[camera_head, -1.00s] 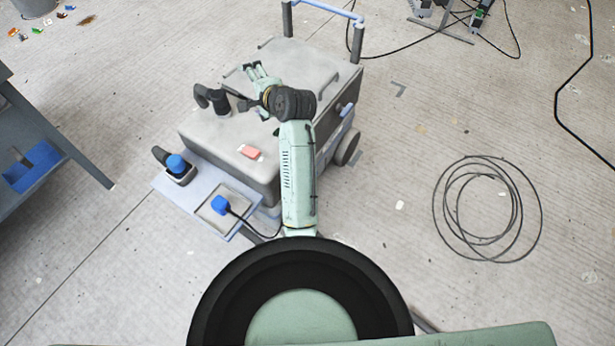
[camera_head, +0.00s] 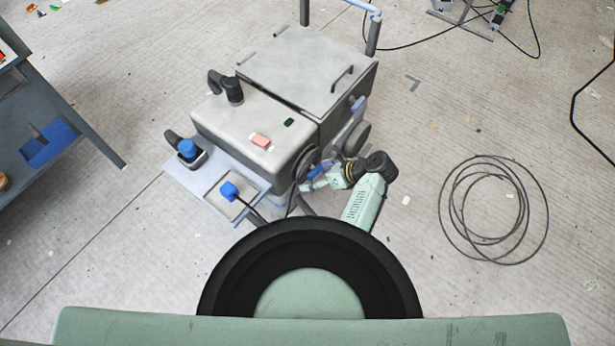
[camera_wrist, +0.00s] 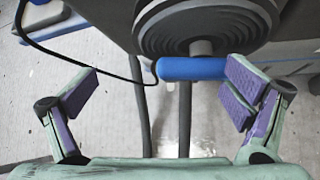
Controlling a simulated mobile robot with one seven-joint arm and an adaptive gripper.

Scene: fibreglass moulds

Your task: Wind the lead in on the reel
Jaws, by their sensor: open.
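The reel (camera_wrist: 205,22) is a dark grey ribbed disc at the top of the wrist view. In the head view it is a dark round shape (camera_head: 308,160) on the near side of a grey box-shaped machine. A blue crank handle (camera_wrist: 192,68) sticks out below its hub. The black lead (camera_wrist: 85,62) curves in from the left and passes by the handle's left end. In the head view a blue plug (camera_head: 229,190) lies at the lead's end, on a tray.
The grey machine (camera_head: 310,70) stands beside my arm, with a wheel on its right. A loose coil of black cable (camera_head: 493,210) lies on the floor at right. A blue-grey bench (camera_head: 85,125) stands at left.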

